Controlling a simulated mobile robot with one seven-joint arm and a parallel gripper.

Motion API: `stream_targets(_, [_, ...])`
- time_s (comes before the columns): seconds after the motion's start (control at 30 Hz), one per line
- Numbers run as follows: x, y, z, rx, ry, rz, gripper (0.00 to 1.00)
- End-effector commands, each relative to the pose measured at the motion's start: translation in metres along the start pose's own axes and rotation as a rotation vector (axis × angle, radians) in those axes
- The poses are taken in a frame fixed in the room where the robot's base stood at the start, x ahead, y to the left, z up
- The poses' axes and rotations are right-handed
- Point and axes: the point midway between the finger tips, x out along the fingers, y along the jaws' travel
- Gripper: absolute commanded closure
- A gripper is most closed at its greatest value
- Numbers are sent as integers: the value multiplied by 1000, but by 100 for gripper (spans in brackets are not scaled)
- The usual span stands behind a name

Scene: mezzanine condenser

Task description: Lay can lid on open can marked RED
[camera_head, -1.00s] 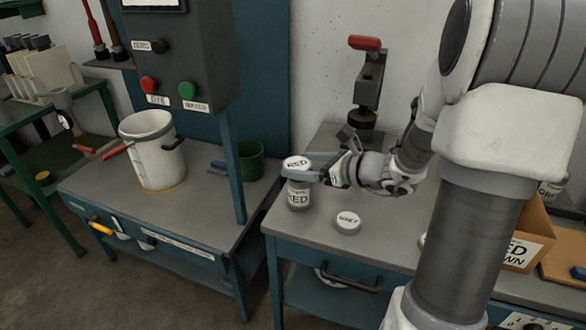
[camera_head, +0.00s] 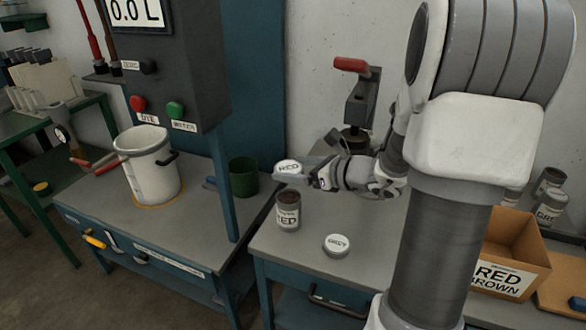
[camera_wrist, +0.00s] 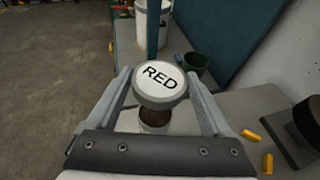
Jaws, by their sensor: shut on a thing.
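The can lid (camera_head: 288,167), white on top and marked RED, is held level in my gripper (camera_head: 290,178). The wrist view shows the lid (camera_wrist: 161,82) between the two fingers of my gripper (camera_wrist: 162,90). The open can marked RED (camera_head: 288,216) stands upright on the bench below, with dark contents at its mouth. The lid is above the can and apart from it, with a clear gap in the head view. In the wrist view the lid hides part of the can (camera_wrist: 155,122).
A lid marked GREY (camera_head: 337,245) lies right of the can on the bench (camera_head: 300,262). A press with a red handle (camera_head: 352,100) stands behind. A cardboard box marked RED BROWN (camera_head: 510,272) is at right. A white pot (camera_head: 148,168) and green bucket (camera_head: 243,177) are left.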

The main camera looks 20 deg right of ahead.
Motion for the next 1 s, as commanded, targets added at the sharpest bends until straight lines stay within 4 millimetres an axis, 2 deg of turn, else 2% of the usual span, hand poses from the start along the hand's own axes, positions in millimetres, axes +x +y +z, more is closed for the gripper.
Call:
stream_targets(0.37, [4,0,-9,0,0,2,69])
stream_targets(1.0, [20,0,-56,0,1,1,69])
